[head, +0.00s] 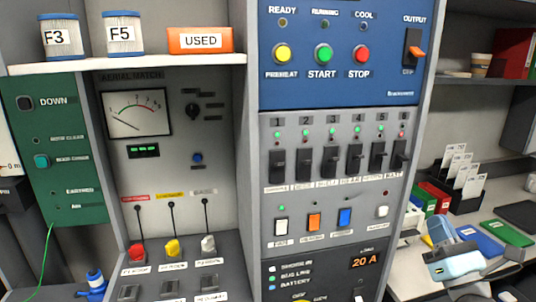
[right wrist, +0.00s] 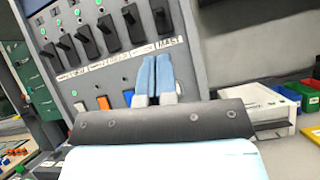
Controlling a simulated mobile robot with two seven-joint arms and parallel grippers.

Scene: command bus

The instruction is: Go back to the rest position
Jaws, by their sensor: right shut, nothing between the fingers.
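My right gripper (head: 438,226) is at the right of the head view, in front of the desk and to the right of the grey switch panel (head: 265,190). Its two blue fingers are together with nothing between them. In the right wrist view the shut fingers (right wrist: 154,66) point toward the panel and overlap the area below the switch marked MAST. I cannot tell the exact gap to the panel, but no contact shows. My left gripper is not in view.
A row of black switches (head: 333,160) and coloured buttons (head: 314,221) stick out of the panel. The desk at right holds a card rack (head: 463,170) and green (head: 507,233) and blue (head: 478,240) flat items. A shelf (head: 130,64) with canisters juts out at upper left.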

